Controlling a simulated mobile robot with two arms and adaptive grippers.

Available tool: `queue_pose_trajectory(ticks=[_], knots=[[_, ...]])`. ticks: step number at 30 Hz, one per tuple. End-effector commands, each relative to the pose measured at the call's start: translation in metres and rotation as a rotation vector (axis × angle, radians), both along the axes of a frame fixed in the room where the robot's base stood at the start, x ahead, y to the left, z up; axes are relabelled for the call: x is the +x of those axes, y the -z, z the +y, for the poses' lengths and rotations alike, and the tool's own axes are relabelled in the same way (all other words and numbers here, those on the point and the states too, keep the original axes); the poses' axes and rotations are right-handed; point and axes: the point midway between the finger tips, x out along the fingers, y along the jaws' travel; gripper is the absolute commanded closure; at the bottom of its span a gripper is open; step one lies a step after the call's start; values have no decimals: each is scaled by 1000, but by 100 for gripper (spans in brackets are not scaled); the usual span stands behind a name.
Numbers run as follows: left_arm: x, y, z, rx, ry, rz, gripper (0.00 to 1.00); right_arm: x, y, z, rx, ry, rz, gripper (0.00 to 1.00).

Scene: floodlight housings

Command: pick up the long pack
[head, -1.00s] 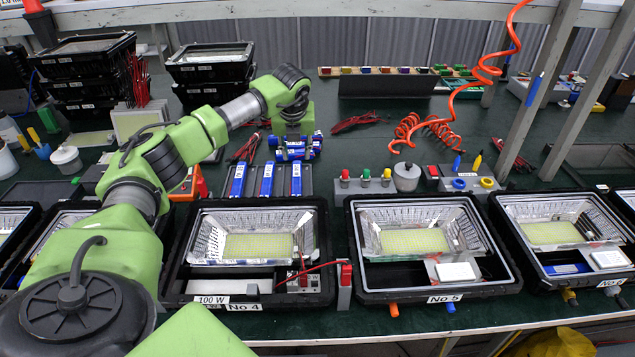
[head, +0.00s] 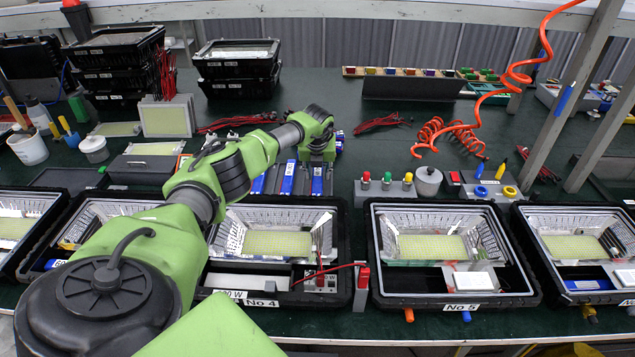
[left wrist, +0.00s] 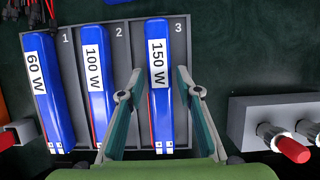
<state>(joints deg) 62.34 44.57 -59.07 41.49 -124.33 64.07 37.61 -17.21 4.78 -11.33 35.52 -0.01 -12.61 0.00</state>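Three blue packs lie side by side in a grey slotted tray (left wrist: 75,88). In the left wrist view they are labelled 60 W (left wrist: 45,100), 100 W (left wrist: 97,95) and 150 W (left wrist: 160,95). The 150 W pack, in slot 3, looks a little longer than the others; it also shows in the head view (head: 318,182). My left gripper (left wrist: 158,75) is open, with one finger on each side of the 150 W pack. In the head view my left wrist hides the fingers. My right gripper is not in view.
Floodlight housings No 4 (head: 341,290) and No 5 (head: 375,285) stand in front of the tray. A grey block with coloured knobs (head: 384,194) is right of it. Stacked black housings (head: 118,75) stand at the back left.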

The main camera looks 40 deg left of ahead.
Motion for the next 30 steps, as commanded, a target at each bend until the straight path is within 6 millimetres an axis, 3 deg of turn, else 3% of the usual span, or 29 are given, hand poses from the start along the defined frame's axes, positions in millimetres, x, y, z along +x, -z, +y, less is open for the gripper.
queue_pose_trajectory(ticks=[13,17,26,30], knots=[[3,10,3,1,1,-1,68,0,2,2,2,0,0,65],[3,10,3,1,0,-1,100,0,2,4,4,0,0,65],[4,8,3,1,1,-3,100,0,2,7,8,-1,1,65],[5,-5,4,1,0,-6,100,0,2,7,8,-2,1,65]])
